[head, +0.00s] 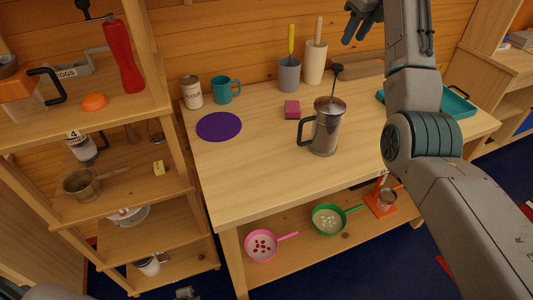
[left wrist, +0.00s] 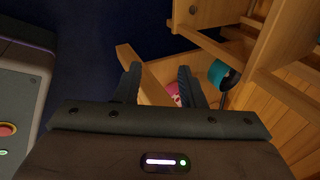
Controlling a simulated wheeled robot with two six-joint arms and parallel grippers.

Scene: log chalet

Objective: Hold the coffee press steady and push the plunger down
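The coffee press (head: 325,128) stands upright on the wooden table, a glass and metal pot with its black handle (head: 303,131) toward the left. Its plunger rod is raised, with a dark knob (head: 337,68) well above the lid. My right gripper (head: 354,36) is up at the top of the head view, behind and above the press, apart from it. Its two fingers look spread and empty. My left gripper (left wrist: 160,73) shows in the left wrist view with its fingers apart and nothing between them, low and away from the press.
Pink (head: 262,246) and green (head: 328,219) pans sit below. A shelf (head: 130,188) stands left. The front tabletop is clear.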

